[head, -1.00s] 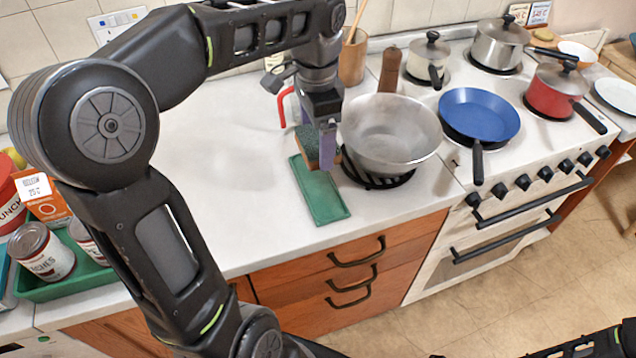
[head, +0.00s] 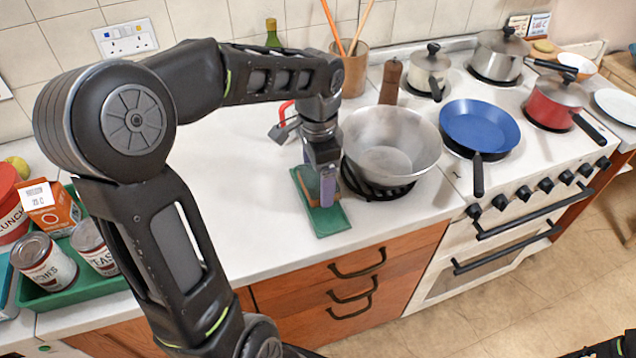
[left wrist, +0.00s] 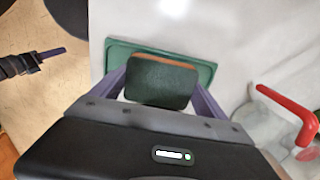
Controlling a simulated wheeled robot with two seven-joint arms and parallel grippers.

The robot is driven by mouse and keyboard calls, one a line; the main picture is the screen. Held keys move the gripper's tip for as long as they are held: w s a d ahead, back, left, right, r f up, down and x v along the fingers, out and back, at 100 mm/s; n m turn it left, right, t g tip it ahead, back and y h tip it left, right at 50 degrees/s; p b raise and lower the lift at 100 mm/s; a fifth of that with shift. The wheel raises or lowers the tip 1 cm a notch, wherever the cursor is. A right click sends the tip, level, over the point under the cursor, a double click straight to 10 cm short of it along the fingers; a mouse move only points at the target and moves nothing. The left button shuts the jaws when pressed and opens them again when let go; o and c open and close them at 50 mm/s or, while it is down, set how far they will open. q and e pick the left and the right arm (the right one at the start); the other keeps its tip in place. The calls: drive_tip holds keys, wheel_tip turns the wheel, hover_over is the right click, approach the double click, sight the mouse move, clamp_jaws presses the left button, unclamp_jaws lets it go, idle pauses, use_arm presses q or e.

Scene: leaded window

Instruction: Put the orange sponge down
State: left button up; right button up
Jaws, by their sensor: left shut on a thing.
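My left gripper (head: 325,190) points down over the green tray (head: 333,222) on the worktop. It is shut on the orange sponge (left wrist: 160,82), which has a dark green scouring face and an orange edge. In the left wrist view the sponge overlaps the tray (left wrist: 205,72), between the two purple fingers. I cannot tell whether it touches the tray. My right gripper (left wrist: 48,54) seems to show at the left of the left wrist view, above the floor; its jaws are unclear.
A steel pan (head: 392,145) stands close to the right of my left gripper. A blue frying pan (head: 480,127) is on the stove. The worktop (head: 230,190) left of the green tray is clear.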

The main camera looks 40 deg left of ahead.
sight(318, 178)
use_arm(q)
drive_tip(key=shift+f, duration=1.2)
drive_tip(key=shift+f, duration=0.1)
drive_tip(key=o, duration=1.3)
wheel_tip(318, 178, up, 12)
drive_tip(key=shift+r, duration=0.15)
